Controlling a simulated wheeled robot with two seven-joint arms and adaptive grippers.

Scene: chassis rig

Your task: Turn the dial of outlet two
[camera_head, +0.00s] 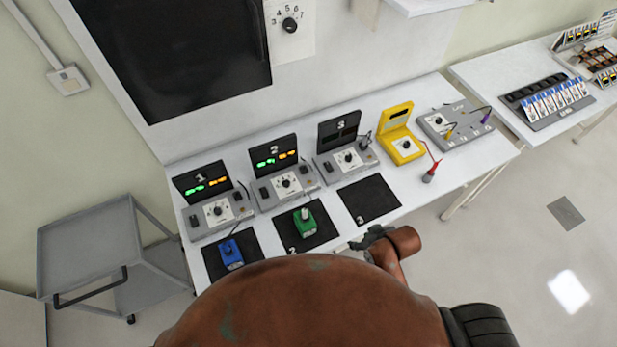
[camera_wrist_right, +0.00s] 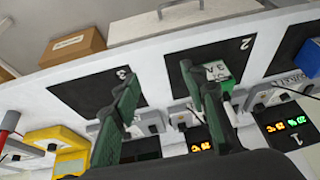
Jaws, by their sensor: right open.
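Outlet two is the middle grey unit in the head view, with a lit display marked 2 (camera_head: 275,151) and a white-faced dial (camera_head: 287,183) on its sloped panel. A green device (camera_head: 305,221) stands on the black mat marked 2 in front of it. It also shows in the right wrist view (camera_wrist_right: 220,71), partly behind a finger. My right gripper (camera_head: 372,237) is at the table's front edge, right of mat 2 and apart from the dial. In the right wrist view its green fingers (camera_wrist_right: 161,75) are spread with nothing held. My left gripper is out of view.
Unit one's dial (camera_head: 218,211) and unit three's dial (camera_head: 349,158) flank outlet two. A blue device (camera_head: 231,254) stands on mat one; mat three (camera_head: 369,199) is bare. A yellow meter (camera_head: 401,145) and red-tipped probe (camera_head: 430,173) lie right. A grey cart (camera_head: 90,240) stands left.

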